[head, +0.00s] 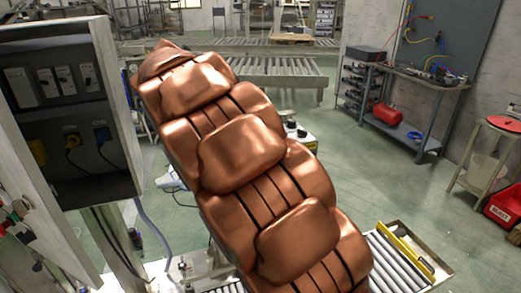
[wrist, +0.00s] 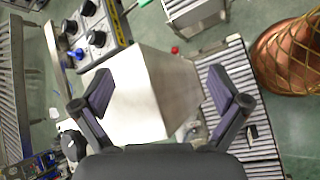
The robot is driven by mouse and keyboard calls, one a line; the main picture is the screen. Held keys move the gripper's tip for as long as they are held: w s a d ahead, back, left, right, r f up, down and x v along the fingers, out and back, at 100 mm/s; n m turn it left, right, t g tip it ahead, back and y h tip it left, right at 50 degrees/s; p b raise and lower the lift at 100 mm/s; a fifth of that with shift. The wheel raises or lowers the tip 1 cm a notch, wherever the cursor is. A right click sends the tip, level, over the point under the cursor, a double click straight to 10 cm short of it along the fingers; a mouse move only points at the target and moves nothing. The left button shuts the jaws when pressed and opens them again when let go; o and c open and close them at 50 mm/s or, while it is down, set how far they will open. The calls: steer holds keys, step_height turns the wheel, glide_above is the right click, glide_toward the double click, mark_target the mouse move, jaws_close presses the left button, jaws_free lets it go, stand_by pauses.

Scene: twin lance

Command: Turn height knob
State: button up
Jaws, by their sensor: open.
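In the wrist view, my gripper (wrist: 159,80) is open, with its two purple-padded fingers spread wide and nothing held between them. A control panel (wrist: 118,33) with a yellow edge is at the upper left, beyond the left finger. No label is readable, so I cannot tell which one is the height knob. Another dark round part (wrist: 73,145) is close to the left finger's base. My gripper does not show in the head view.
A pale metal box (wrist: 155,95) lies below and between the fingers. A roller conveyor (wrist: 238,80) is behind the right finger, and a copper rounded body (wrist: 290,58) is farther right. The head view shows an open electrical cabinet (head: 65,110) left and a workbench (head: 415,75) right.

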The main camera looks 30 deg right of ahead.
steer(key=shift+s+a+f+m+y, duration=0.15)
steer(key=shift+s+f+m+y, duration=0.1)
steer(key=shift+s, duration=0.55)
steer(key=shift+s+a+f+m+y, duration=0.15)
steer(key=shift+s+f+m, duration=0.1)
steer(key=shift+s, duration=0.5)
